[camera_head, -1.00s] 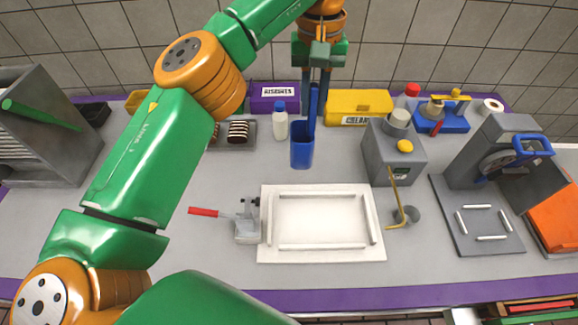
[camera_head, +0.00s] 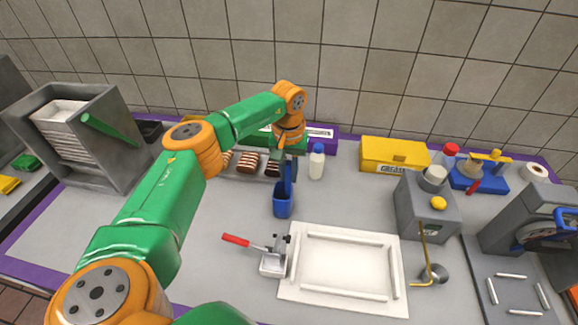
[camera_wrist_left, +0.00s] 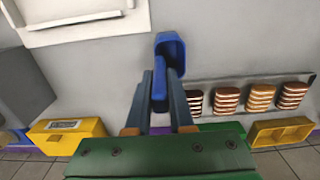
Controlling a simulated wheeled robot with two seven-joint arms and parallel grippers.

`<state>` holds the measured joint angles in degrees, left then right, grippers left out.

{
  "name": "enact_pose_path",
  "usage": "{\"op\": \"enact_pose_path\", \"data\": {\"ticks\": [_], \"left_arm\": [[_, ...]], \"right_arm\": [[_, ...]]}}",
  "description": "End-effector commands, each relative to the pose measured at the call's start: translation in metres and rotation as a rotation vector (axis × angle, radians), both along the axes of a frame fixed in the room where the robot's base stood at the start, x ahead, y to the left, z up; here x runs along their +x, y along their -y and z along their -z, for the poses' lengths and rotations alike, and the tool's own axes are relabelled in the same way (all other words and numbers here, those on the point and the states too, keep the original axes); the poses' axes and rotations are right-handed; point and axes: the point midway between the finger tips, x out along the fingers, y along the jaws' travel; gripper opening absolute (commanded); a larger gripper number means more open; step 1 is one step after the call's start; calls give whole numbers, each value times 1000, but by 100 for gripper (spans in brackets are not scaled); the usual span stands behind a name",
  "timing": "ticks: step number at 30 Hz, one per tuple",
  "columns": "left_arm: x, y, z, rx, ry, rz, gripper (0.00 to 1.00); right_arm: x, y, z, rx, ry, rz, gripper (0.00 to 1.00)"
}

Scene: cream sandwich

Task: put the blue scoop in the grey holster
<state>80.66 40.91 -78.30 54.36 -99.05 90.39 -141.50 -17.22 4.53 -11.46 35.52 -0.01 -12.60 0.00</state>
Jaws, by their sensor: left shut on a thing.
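The blue scoop (camera_head: 283,204) hangs upright, cup down, above the grey counter behind the white tray's left corner. My left gripper (camera_head: 287,170) is shut on its handle from above. In the left wrist view the scoop's cup (camera_wrist_left: 171,48) juts out beyond the fingers (camera_wrist_left: 161,92), its handle between them. I cannot pick out the grey holster for certain. My right gripper is not in view.
The white tray (camera_head: 343,306) lies on the counter. A white bottle (camera_head: 317,162) and cream biscuits (camera_head: 246,162) stand near the scoop. A yellow box (camera_head: 393,156) and grey dispenser (camera_head: 425,210) are to the right. A grey rack (camera_head: 85,135) stands left; the counter's left middle is clear.

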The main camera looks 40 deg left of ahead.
Motion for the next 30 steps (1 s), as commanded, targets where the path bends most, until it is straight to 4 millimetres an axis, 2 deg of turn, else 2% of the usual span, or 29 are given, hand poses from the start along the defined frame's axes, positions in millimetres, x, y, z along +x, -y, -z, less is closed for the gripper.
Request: {"op": "enact_pose_path", "data": {"ticks": [9, 10, 12, 13, 23, 26, 30], "left_arm": [[0, 1, 5, 0, 1, 0, 0], [0, 1, 4, 0, 1, 0, 29], [0, 1, 4, 0, 1, 0, 47], [0, 1, 4, 0, 1, 0, 50], [1, 1, -1, -1, 3, 0, 50], [2, 1, -14, -2, 8, 0, 50], [2, 1, -49, -2, 8, 0, 50]], "right_arm": [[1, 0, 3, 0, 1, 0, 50], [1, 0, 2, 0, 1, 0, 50], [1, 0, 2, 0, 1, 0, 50], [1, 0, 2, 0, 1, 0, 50], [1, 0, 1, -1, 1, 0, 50], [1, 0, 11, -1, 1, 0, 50], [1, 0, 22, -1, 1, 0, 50]]}}
